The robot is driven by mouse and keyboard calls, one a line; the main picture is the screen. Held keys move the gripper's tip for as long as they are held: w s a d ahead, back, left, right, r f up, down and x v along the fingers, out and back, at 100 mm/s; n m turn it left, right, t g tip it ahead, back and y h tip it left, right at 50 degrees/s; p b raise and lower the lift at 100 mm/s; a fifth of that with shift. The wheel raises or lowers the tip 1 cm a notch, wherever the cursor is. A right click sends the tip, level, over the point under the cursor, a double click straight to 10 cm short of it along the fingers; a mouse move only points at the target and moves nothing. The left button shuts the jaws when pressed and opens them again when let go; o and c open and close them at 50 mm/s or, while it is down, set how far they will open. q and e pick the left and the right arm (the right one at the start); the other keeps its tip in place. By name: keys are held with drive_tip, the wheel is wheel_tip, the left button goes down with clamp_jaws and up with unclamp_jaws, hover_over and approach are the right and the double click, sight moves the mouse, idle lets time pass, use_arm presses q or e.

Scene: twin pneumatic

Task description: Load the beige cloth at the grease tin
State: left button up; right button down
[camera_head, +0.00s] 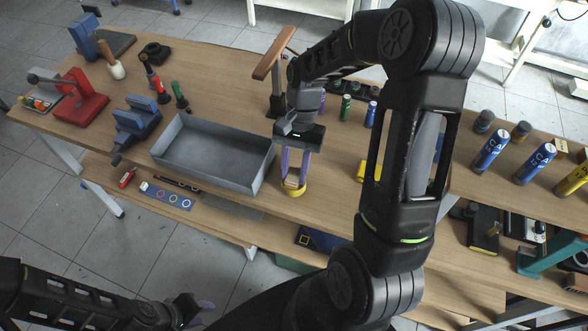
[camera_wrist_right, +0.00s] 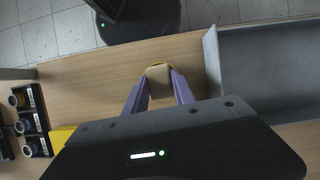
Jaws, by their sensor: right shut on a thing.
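My right gripper (camera_head: 294,183) reaches down over the bench with its purple fingers shut on the beige cloth (camera_head: 292,181), a small block-like piece. I cannot tell whether the cloth touches the tin's contents. My left gripper (camera_head: 198,308) is low at the bottom, away from the bench; its opening is unclear.
A wooden-topped stand (camera_head: 275,75) is behind my right gripper. Blue vises, a red press (camera_head: 78,98) and tools fill the left. Spray cans (camera_head: 491,149) stand at right. A yellow block (camera_head: 367,171) is right of the tin.

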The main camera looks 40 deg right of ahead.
sight(294, 172)
wheel_tip(294, 172, up, 5)
drive_tip(key=p, duration=0.4)
drive_tip(key=shift+r+p, duration=0.65)
drive_tip(key=shift+r, duration=0.35)
drive_tip(key=shift+w+r+m, duration=0.15)
drive_tip(key=shift+r+m, duration=0.1)
drive_tip(key=shift+m, duration=0.05)
drive_tip(key=w+a+b, duration=0.4)
drive_tip(key=w+a, duration=0.5)
drive_tip(key=w, duration=0.1)
drive_tip(key=shift+b, duration=0.3)
